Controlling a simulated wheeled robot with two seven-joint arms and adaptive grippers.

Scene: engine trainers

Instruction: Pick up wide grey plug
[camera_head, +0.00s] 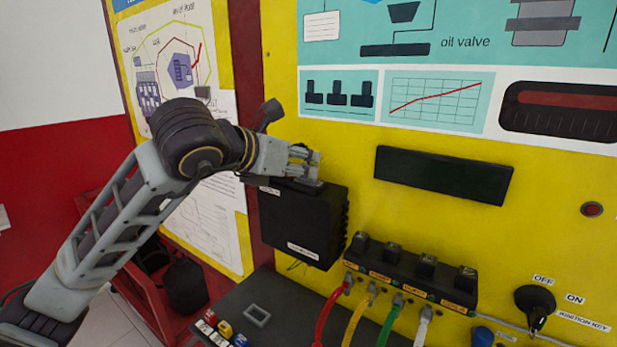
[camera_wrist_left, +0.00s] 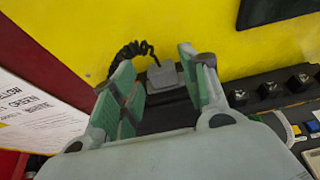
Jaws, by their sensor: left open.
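The wide grey plug (camera_wrist_left: 163,77) shows in the left wrist view beyond and between my open fingertips, with a black coiled cable beside it. In the head view a grey piece (camera_head: 310,184) at the top of the black box (camera_head: 303,222) appears to be this plug, partly hidden by my fingers. My left gripper (camera_head: 306,160) is open just above it; its green-padded fingers (camera_wrist_left: 165,82) also show in the left wrist view. I cannot tell whether the fingers touch the plug. My right gripper is not in view.
A grey rectangular frame (camera_head: 257,315) lies on the dark panel below. Red, yellow, green and white cables (camera_head: 358,312) hang from a black connector row (camera_head: 410,270). A black display (camera_head: 444,175) is on the yellow wall, and an ignition key switch (camera_head: 535,302) is at right.

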